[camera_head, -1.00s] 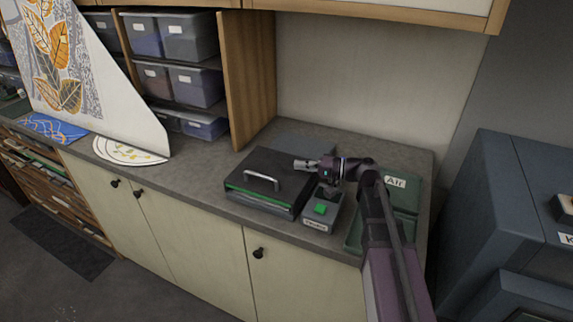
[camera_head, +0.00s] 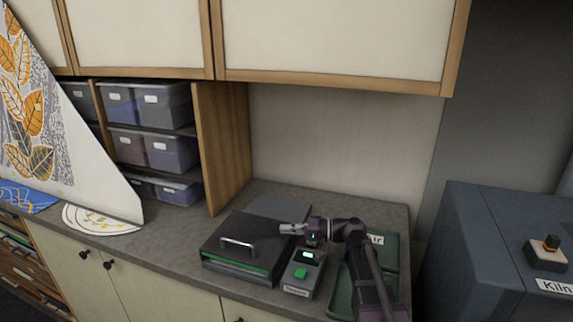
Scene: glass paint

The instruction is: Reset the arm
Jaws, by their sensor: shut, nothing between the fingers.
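My gripper (camera_head: 284,229) is at the end of my arm (camera_head: 345,232), which reaches up from the lower right over the grey counter. It is shut with nothing in it and points left. It hovers above or beside the back right part of a dark box with a silver handle (camera_head: 239,245); I cannot tell the exact height. Just under my wrist is a small control box with a green button (camera_head: 301,274) and a lit display. Part of that box is hidden by my wrist.
A green tray labelled Air (camera_head: 391,250) lies behind my arm, partly hidden. A blue-grey kiln (camera_head: 470,245) stands to the right, with an orange-topped knob box. Wall cupboards (camera_head: 335,40) hang above. Shelves with plastic bins (camera_head: 165,107) and leaf-patterned sheets are left.

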